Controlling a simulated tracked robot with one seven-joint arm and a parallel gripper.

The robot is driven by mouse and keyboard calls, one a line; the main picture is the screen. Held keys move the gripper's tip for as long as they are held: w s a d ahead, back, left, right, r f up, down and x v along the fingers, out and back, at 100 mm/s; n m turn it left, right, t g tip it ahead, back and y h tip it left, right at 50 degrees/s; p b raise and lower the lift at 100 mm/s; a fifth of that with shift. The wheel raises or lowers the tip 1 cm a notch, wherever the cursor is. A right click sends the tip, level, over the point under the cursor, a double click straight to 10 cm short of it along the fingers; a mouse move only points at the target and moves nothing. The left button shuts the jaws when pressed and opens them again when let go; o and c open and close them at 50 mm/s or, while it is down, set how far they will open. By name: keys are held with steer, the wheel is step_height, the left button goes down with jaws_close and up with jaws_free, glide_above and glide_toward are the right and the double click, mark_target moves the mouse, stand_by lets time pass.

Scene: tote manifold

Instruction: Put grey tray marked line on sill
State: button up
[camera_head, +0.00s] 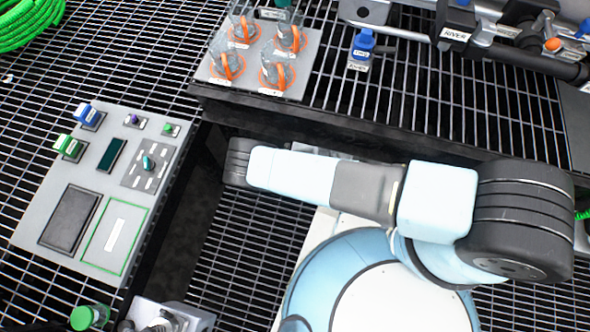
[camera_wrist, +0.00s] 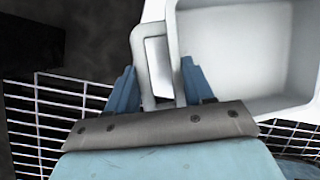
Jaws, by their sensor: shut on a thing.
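A light grey tray (camera_wrist: 245,50) with a raised rim fills the upper right of the wrist view. It has a loop handle on its left side. My gripper (camera_wrist: 158,80) has one blue finger on each side of that handle and is shut on it. The far part of the tray is cut off by the picture edge, and no line mark shows on the part in view. In the head view my arm hides my gripper, and I cannot make out the tray there for sure. I cannot tell which surface is the sill.
A grey control panel (camera_head: 150,215) with blue and green knobs stands at left in the head view. A plate with several orange-ringed valves (camera_head: 228,66) is at the top. A pipe tagged RIVER (camera_head: 455,35) runs at top right. A green hose (camera_head: 28,22) lies at top left. The floor is grating.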

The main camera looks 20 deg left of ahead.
steer(key=shift+f, duration=1.9)
steer(key=o, duration=1.4)
steer(key=shift+c, duration=0.2)
steer(key=shift+r, duration=0.15)
steer(key=v, duration=1.1)
steer(key=shift+s+r, duration=0.25)
steer(key=shift+r, duration=0.1)
